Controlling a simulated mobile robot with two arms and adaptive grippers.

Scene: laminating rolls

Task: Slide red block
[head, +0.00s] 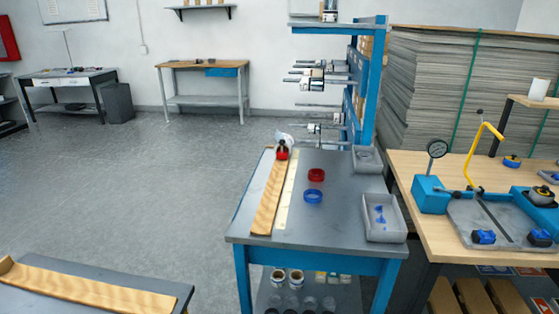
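A small red block (282,154) with a dark top sits at the far end of a long wooden strip (268,200) on the grey-topped blue table (283,241). A pale strip (286,190) lies along the right side of the wooden strip. A white object (284,138) is just behind the red block, too small to make out. Neither of my grippers shows in the head view.
A red ring (316,175) and a blue ring (313,197) lie right of the strips. Two grey trays (386,235) (369,170) line the table's right side. A wooden bench (411,170) with a blue-and-yellow device stands right. Open floor (130,200) lies left.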

